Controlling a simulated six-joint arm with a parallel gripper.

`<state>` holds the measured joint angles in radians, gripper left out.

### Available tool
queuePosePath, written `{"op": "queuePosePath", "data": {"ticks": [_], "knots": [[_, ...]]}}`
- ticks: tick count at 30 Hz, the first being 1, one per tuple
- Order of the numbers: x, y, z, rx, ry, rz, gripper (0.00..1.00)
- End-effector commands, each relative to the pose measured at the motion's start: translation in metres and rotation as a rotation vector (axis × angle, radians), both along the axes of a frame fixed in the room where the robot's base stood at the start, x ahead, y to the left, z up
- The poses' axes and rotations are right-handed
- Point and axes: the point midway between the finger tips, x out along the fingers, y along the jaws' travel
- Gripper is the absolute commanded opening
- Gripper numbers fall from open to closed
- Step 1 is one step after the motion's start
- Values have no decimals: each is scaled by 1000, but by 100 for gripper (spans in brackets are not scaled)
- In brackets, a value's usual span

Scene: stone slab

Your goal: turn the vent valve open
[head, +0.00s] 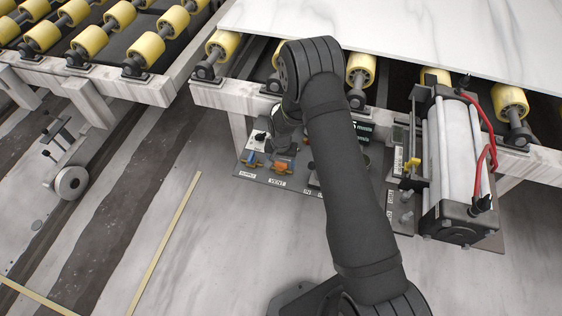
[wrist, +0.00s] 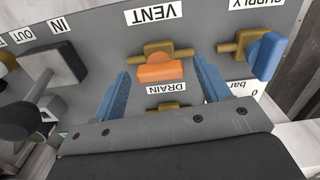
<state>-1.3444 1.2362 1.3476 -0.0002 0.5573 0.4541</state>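The vent valve has an orange handle (wrist: 160,72) on a brass body, under an upside-down VENT label on the grey panel. It also shows in the head view as a small orange handle (head: 283,168) near the panel's front edge. The handle lies crosswise in the wrist view, along the brass body. My gripper (wrist: 161,70) is open, its blue fingers apart on the left and right of the handle. I see no clear contact; the depth gap is hard to judge. In the head view my arm hides most of the gripper.
A blue-handled supply valve (wrist: 268,56) stands right of the vent valve. A brass drain fitting (wrist: 172,106) sits below it, close between the fingers. A dark block (wrist: 52,62) is at left. A cylinder with red hoses (head: 455,160) and a roller-borne stone slab (head: 420,35) surround the panel.

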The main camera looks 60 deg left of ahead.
Motion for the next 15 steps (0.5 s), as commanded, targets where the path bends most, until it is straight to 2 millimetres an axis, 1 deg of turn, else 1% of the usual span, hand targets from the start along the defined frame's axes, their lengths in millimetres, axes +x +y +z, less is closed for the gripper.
{"op": "queuePosePath", "data": {"ticks": [1,5,6,7,11,15], "knots": [[0,0,0,0,0,0,61],[0,0,0,0,0,0,36],[0,0,0,0,0,0,28],[0,0,0,0,0,0,25],[0,0,0,0,0,-17,26],[0,0,0,0,0,-88,24]]}}
